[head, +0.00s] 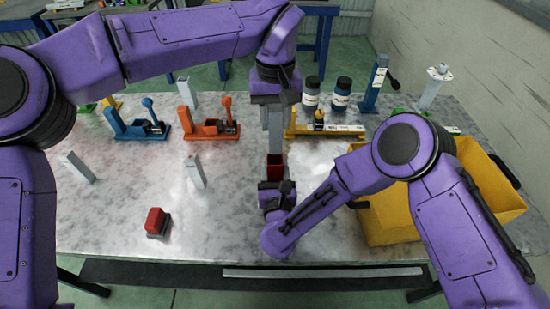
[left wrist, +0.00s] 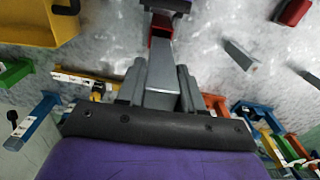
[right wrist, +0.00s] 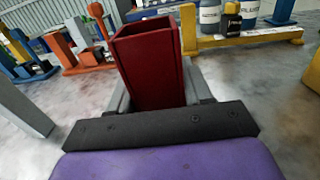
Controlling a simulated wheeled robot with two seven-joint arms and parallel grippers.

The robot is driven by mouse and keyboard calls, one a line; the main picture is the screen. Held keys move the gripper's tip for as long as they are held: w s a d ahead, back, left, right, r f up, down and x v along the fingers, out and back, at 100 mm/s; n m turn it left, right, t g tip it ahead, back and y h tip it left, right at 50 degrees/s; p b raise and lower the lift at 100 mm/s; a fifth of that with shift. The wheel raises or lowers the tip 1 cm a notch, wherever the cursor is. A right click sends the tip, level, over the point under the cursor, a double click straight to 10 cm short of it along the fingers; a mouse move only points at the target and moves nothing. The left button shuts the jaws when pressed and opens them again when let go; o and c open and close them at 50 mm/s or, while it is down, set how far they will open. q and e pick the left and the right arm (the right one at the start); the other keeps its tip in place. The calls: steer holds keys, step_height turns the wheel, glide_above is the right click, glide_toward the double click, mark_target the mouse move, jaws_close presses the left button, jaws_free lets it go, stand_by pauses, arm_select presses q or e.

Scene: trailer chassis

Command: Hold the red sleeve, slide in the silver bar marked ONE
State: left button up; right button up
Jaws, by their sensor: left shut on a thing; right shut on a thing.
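My left gripper (head: 275,100) is shut on a silver bar (head: 275,122), which points down; it also shows in the left wrist view (left wrist: 163,70). No ONE mark is legible on it. My right gripper (head: 277,186) is shut on the red sleeve (head: 275,168), below the bar. In the right wrist view the sleeve (right wrist: 152,70) stands nearly upright, its top open and no bar visible in it. The bar's lower end lines up closely with the sleeve in the head view, but the gap between them is hard to judge.
A red block (head: 156,221) lies front left. Blue (head: 125,131), orange (head: 200,131) and yellow (head: 325,130) fixtures stand behind. A yellow bin (head: 400,222) is at right.

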mark_target(275, 108)
arm_select(q)
step_height(275, 108, down, 7)
steer(key=shift+a, duration=0.1)
steer(key=shift+f, duration=0.6)
steer(key=o, duration=1.1)
step_height(275, 108, up, 13)
steer(key=shift+r, duration=0.15)
